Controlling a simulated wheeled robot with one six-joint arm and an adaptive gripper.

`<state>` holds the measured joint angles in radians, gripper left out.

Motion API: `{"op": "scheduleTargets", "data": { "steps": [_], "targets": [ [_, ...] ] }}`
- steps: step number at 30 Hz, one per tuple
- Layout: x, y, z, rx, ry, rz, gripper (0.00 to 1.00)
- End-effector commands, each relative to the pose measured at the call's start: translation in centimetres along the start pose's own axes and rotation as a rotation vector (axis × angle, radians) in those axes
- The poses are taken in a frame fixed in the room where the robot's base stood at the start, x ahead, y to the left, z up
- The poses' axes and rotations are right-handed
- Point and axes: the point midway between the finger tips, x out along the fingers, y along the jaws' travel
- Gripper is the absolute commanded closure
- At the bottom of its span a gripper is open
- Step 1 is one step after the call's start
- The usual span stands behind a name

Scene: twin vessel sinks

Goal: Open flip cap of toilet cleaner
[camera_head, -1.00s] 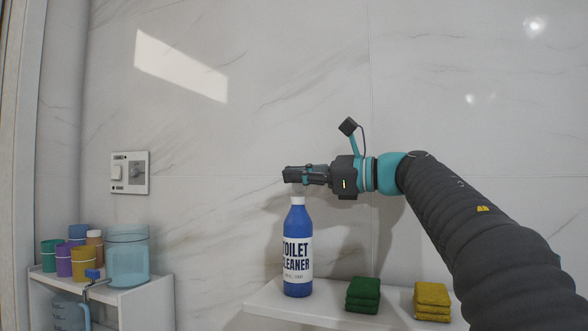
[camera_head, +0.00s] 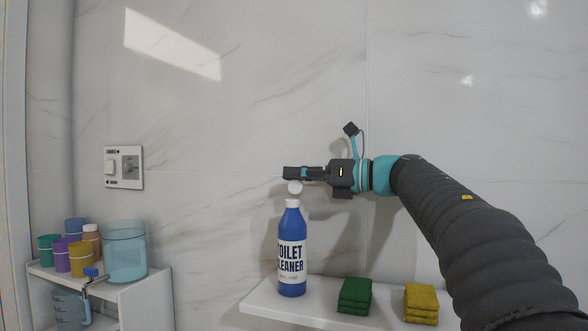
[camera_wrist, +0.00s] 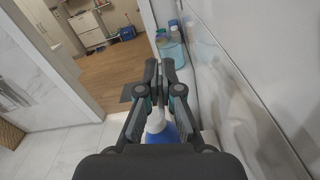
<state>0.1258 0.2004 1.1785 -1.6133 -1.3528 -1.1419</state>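The toilet cleaner (camera_head: 291,250) is a blue bottle with a white label, upright on the white shelf. Its round white flip cap (camera_head: 295,187) stands raised above the white neck (camera_head: 291,203), just under my fingertips. My gripper (camera_head: 287,173) is level, pointing left, over the bottle top. In the wrist view, my gripper's fingers (camera_wrist: 160,68) are close together with only a narrow gap, and nothing shows held between them. The blue bottle (camera_wrist: 164,135) is below the fingers there, partly hidden by them. I cannot tell whether a finger touches the cap.
Green sponges (camera_head: 355,295) and yellow sponges (camera_head: 421,302) are stacked right of the bottle on the shelf (camera_head: 262,301). At the left, a white rack (camera_head: 150,293) holds colored cups and a clear blue container (camera_head: 125,252). The marble wall is close behind my arm.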

Motion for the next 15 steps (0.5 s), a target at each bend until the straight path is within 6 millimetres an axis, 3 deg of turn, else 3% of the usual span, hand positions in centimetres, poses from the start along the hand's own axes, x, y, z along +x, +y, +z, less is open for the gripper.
{"op": "scheduleTargets", "data": {
  "steps": [15],
  "targets": [
    [0.01,-0.25,-0.16,0.034,0.002,-0.001,1.00]
  ]
}}
